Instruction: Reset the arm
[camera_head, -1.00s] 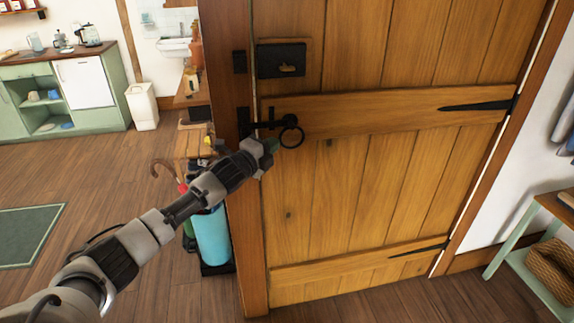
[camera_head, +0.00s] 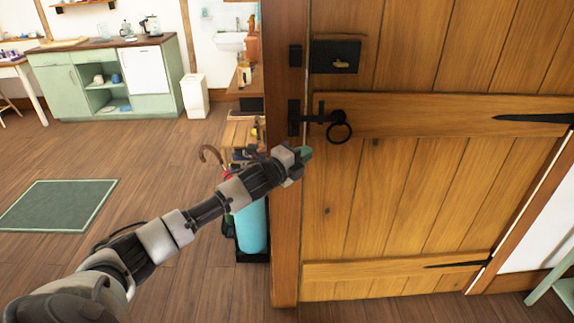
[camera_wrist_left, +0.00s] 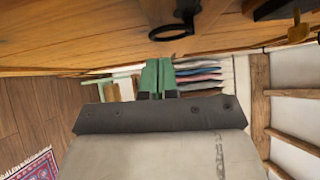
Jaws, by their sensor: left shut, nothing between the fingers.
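My left arm comes in from the lower left in the head view. Its gripper (camera_head: 306,153) has green fingertips and is shut and empty, in front of the wooden door's left edge, a little below and left of the black ring handle (camera_head: 339,131). In the left wrist view, the green fingers (camera_wrist_left: 157,76) are together, with the door's planks (camera_wrist_left: 80,40) along the top and the ring handle (camera_wrist_left: 171,31) above them. I cannot tell whether the fingertips touch the door. My right gripper is not seen.
The plank door (camera_head: 400,200) fills the right, with a black lock box (camera_head: 335,57) above the handle. Open wooden floor with a green rug (camera_head: 58,205) lies left.

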